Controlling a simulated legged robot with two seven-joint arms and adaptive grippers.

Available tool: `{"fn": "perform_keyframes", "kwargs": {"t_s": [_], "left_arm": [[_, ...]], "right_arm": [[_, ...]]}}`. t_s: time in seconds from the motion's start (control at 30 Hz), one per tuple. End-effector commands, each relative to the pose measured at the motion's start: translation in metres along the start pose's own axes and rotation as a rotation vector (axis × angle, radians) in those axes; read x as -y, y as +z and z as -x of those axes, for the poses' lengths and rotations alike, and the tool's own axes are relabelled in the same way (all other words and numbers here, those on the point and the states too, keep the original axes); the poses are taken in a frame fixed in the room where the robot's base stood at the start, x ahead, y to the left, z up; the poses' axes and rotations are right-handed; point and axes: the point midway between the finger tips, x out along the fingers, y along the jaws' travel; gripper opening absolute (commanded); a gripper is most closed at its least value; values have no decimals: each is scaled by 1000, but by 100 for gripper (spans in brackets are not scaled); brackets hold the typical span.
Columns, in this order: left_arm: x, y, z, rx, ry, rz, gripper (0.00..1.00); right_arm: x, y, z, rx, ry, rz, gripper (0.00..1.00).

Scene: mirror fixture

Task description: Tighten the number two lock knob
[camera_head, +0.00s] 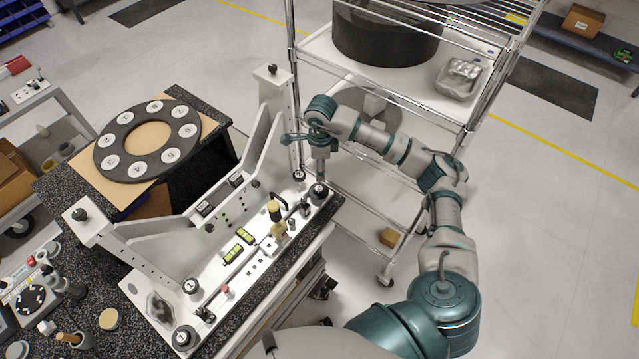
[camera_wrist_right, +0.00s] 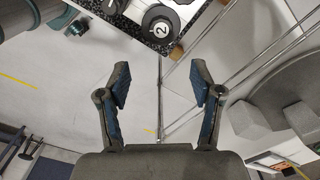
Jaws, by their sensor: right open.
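In the head view, my right gripper (camera_head: 310,140) is above the right end of the white fixture (camera_head: 210,262). A dark knob (camera_head: 318,193) stands below it on that end; its number is too small to read there. My left gripper is not in view.
A wire-shelf cart (camera_head: 345,50) stands close behind and right of my right arm. A black ring with numbered discs (camera_head: 113,160) lies on the speckled table left of the fixture.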

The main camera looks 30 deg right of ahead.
Motion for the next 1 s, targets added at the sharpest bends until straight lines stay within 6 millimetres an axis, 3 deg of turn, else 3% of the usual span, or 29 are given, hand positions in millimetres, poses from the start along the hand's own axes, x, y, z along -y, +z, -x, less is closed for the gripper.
{"fn": "perform_keyframes", "kwargs": {"t_s": [0.17, 0.3, 0.5, 0.9, 1.0], "left_arm": [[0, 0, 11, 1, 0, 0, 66], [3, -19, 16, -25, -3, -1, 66], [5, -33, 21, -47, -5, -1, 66], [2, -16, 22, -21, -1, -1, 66], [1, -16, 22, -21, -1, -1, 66]], "right_arm": [[-1, 2, -44, -3, 6, 0, 66], [-2, 2, -73, -2, 3, 1, 66], [-1, 1, -101, 1, 1, 0, 66], [0, 1, -112, 2, 0, 1, 66], [0, 1, -112, 2, 0, 1, 43]]}}
